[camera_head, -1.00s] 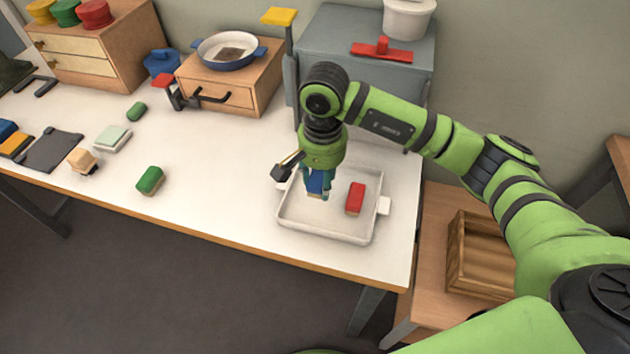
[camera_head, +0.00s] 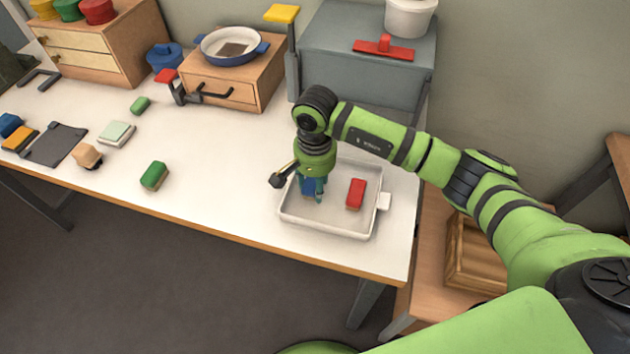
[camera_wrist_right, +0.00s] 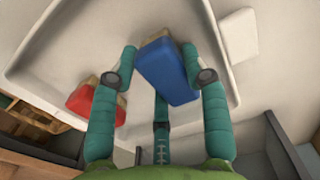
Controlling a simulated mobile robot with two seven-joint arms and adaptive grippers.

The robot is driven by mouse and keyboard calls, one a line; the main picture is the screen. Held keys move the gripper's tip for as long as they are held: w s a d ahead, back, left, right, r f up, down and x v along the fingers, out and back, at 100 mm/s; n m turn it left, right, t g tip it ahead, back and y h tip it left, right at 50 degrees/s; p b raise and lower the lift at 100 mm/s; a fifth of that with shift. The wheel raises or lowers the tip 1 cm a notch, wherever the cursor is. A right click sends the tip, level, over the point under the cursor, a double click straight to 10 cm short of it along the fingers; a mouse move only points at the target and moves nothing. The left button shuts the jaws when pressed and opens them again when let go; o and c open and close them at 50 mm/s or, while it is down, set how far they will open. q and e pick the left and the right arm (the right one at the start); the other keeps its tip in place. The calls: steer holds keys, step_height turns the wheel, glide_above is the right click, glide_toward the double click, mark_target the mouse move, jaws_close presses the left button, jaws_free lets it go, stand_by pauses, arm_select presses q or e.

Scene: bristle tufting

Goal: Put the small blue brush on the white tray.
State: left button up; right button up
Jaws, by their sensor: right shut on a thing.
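The small blue brush (camera_head: 308,187) is held in my right gripper (camera_head: 312,197), low inside the white tray (camera_head: 322,231), over its left part. I cannot tell whether the brush touches the tray floor. A red brush (camera_head: 356,194) lies in the tray to the right of the gripper; it also shows in the right wrist view (camera_wrist_right: 85,98). My left gripper is out of view.
A green brush (camera_head: 154,175) and a smaller green one (camera_head: 140,105) lie left on the table. A drawer box (camera_head: 245,88) with a blue pan (camera_head: 231,62) and a grey cabinet (camera_head: 345,60) stand behind. The table between the green brushes and tray is clear.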

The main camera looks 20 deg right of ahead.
steer(key=o, duration=1.1)
steer(key=shift+r+p, duration=0.2)
steer(key=shift+p, duration=0.2)
steer(key=shift+r, duration=0.3)
step_height(320, 180, up, 11)
steer(key=b, duration=0.3)
steer(key=shift+r, duration=0.15)
